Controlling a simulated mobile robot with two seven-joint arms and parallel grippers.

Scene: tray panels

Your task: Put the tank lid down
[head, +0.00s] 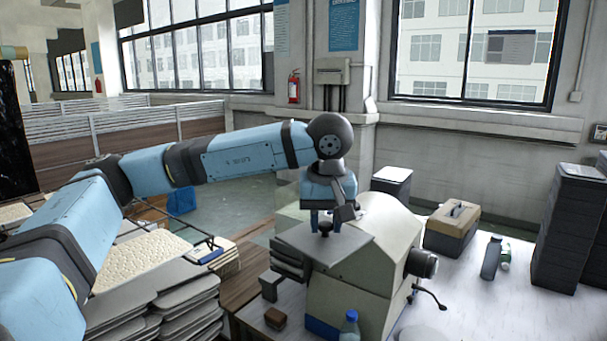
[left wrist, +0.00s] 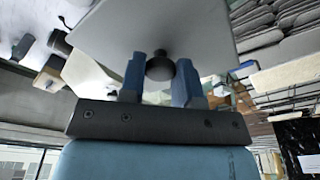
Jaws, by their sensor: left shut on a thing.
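The tank lid is a flat grey plate (head: 343,246) with a dark round knob on top. My left gripper (head: 325,224) points down and is shut on this knob. In the left wrist view, the dark knob (left wrist: 160,67) sits between the blue fingers, with the grey lid plate (left wrist: 150,28) beyond. The lid looks roughly level, at the upper left part of a beige machine (head: 345,295) on the table. I cannot tell whether it touches the machine, and the lid hides what is under it. My right gripper is not in view.
Stacks of grey trays (head: 185,300) stand at the left. A blue-capped bottle (head: 349,328) and a small brown block (head: 275,318) are near the machine. A toolbox (head: 452,230), a grey bottle (head: 491,258) and a dark stack (head: 570,230) stand right.

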